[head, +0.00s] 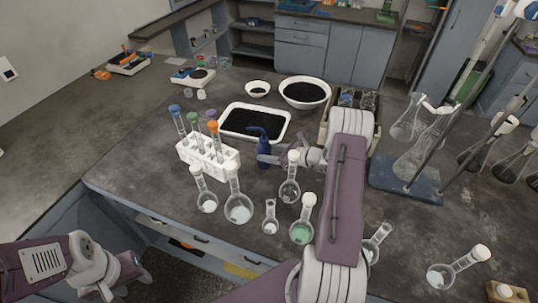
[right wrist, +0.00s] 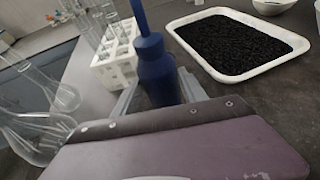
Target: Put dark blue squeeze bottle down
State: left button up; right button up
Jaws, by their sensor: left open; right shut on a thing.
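The dark blue squeeze bottle (head: 264,150) is upright over the worktop, just in front of the white tray of black grains and right of the white test tube rack. It also shows in the right wrist view (right wrist: 157,68). My right gripper (head: 268,158) is shut on the bottle, with a finger on either side of its body. The bottle's base is hidden in the right wrist view, and I cannot tell whether it touches the worktop. My left gripper (head: 138,268) is open and empty at the lower left, off the worktop's front edge.
The white rack (head: 222,160) holds several capped tubes. The white tray (head: 287,120) lies behind the bottle. Several glass flasks (head: 240,208) stand along the front. A blue stand base (head: 385,182) with glassware is at right. Bare worktop (head: 140,170) lies left of the rack.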

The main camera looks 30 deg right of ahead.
jog(key=shift+w+f, duration=0.1)
jog(key=shift+f, duration=0.55)
jog(key=shift+f, duration=0.1)
jog(key=o, duration=0.7)
jog(key=shift+o, duration=0.2)
jog(key=shift+r, duration=0.35)
jog(key=v, duration=1.2)
jog(key=shift+f+b, duration=0.2)
jog(key=shift+b, duration=0.15)
